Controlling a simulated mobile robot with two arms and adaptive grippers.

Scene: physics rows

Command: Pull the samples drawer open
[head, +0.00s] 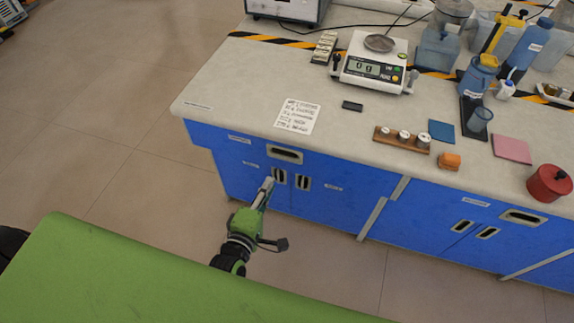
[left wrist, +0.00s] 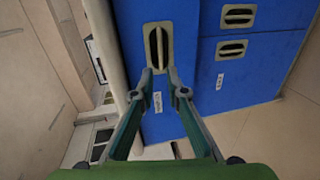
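The blue cabinet front under the bench has a top drawer (head: 239,139) with a wide recessed handle (head: 285,155). The handle also shows in the left wrist view (left wrist: 157,45). The drawer looks closed, flush with the front. Its small label (left wrist: 157,102) is too blurred to read, so I cannot confirm that it says samples. My left gripper (head: 268,183) is in front of the cabinet, pointing at it. In the left wrist view its two fingertips (left wrist: 160,74) are apart, empty, and line up with the drawer handle, short of it. My right gripper is not in view.
Two doors with upright handles (head: 303,183) are below the drawer. Another drawer handle (head: 522,217) is on the cabinet further right. The bench top (head: 235,85) overhangs the fronts and carries a scale (head: 373,66), a note (head: 297,116) and bottles. The floor at left is clear.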

